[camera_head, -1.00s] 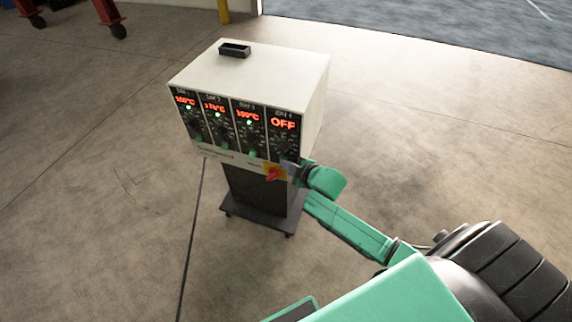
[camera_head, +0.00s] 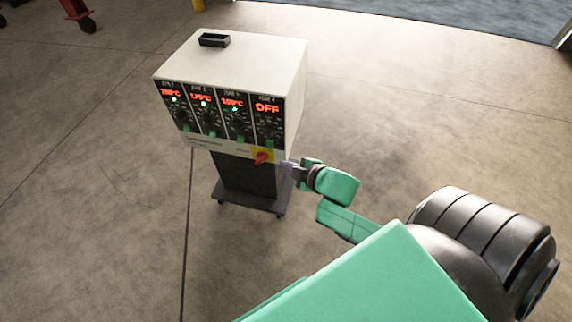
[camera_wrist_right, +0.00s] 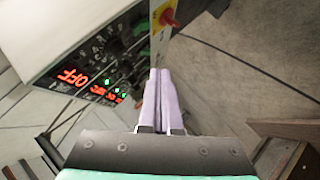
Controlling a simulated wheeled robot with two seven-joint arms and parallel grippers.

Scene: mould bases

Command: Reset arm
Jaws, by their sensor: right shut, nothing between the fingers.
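My right gripper (camera_head: 287,167) is just right of the front lower corner of a white control box (camera_head: 240,60), beside its red rotary switch (camera_head: 262,157) on a yellow plate. In the right wrist view its two pale fingers (camera_wrist_right: 160,75) are pressed together with nothing between them. The box front has four zone panels; the rightmost display (camera_head: 267,107) reads OFF and the others show red temperature readings. The red switch (camera_wrist_right: 170,18) also shows in the wrist view, beyond the fingertips. My left gripper is out of view.
The box stands on a dark wheeled pedestal (camera_head: 250,197). A small black tray (camera_head: 214,40) sits on its top. A red wheeled frame (camera_head: 77,12) is at the far left. The concrete floor around the box is open.

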